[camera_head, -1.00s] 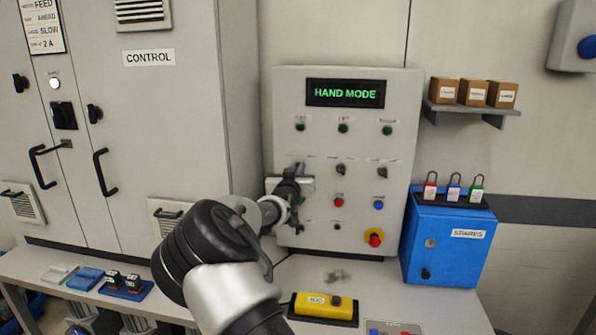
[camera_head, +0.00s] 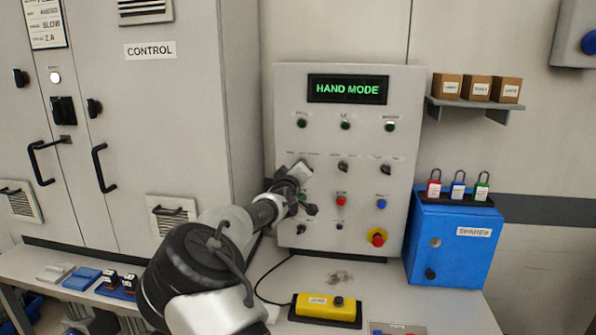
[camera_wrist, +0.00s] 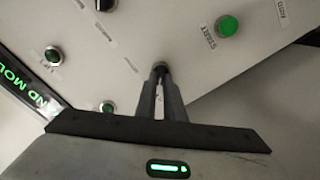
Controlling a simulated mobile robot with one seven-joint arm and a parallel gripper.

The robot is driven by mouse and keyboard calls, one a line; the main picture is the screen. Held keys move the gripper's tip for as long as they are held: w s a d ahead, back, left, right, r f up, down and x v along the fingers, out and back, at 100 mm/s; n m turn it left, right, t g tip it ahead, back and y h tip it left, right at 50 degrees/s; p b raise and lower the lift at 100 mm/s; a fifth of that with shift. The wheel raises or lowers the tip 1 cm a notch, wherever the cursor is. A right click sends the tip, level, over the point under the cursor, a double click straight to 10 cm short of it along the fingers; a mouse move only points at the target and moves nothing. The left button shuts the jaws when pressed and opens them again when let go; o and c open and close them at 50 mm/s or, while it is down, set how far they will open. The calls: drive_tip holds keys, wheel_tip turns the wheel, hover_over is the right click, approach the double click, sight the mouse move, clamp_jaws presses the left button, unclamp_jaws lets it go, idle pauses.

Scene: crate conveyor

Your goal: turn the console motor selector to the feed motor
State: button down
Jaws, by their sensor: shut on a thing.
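The grey console (camera_head: 411,150) stands at the back of the bench, its display (camera_head: 347,89) reading HAND MODE in green. My gripper (camera_head: 296,184) is at the console's left side and hides the leftmost selector of the middle row. In the wrist view my gripper (camera_wrist: 160,82) is shut on a small dark selector knob (camera_wrist: 159,68), with both fingertips at it. The knob's label and pointer direction cannot be read. Two other black selectors, the middle one (camera_head: 343,166) and the right one (camera_head: 386,169), are uncovered.
A green START button (camera_wrist: 228,26) is close to the held knob. Below are a red button (camera_head: 341,201), a blue button (camera_head: 381,204) and a red emergency stop (camera_head: 377,237). A yellow pendant (camera_head: 325,306) lies on the bench; a blue spares box (camera_head: 455,255) stands right.

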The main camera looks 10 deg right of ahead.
drive_tip(key=shift+f+n, duration=0.1)
drive_tip(key=shift+n, duration=0.3)
drive_tip(key=c, duration=1.9)
unclamp_jaws()
drive_tip(key=shift+o, duration=0.2)
drive_tip(key=shift+s, duration=0.1)
drive_tip(key=v, duration=1.7)
drive_tip(key=shift+p, duration=0.45)
drive_tip(key=shift+s, duration=0.1)
